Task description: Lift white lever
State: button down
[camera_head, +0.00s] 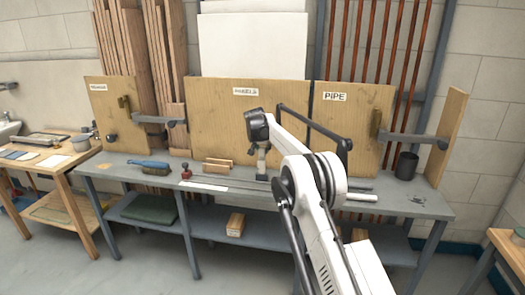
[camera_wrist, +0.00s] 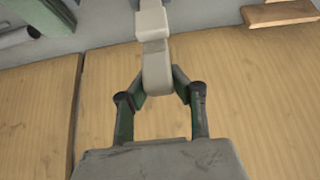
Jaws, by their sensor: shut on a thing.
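The white lever (camera_wrist: 156,62) shows in the wrist view as a pale grey-white bar with a thicker block near its upper part. It runs from the top edge down between my fingertips. My gripper (camera_wrist: 158,88) is shut on its lower end, one finger on each side. In the head view my gripper (camera_head: 262,150) is above the back of the workbench (camera_head: 420,203), in front of the middle wooden panel.
Wooden panels (camera_head: 345,115) stand close behind my gripper. Metal rods lie along the bench. A small red fitting (camera_head: 186,171), a brush (camera_head: 150,167) and wooden blocks (camera_head: 217,165) are to the left. A dark cup (camera_head: 405,165) stands at the right.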

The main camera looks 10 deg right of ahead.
jog(key=shift+r, duration=0.1)
jog(key=c, duration=1.4)
grip_release()
jog(key=v, duration=1.2)
jog(key=shift+w, duration=0.1)
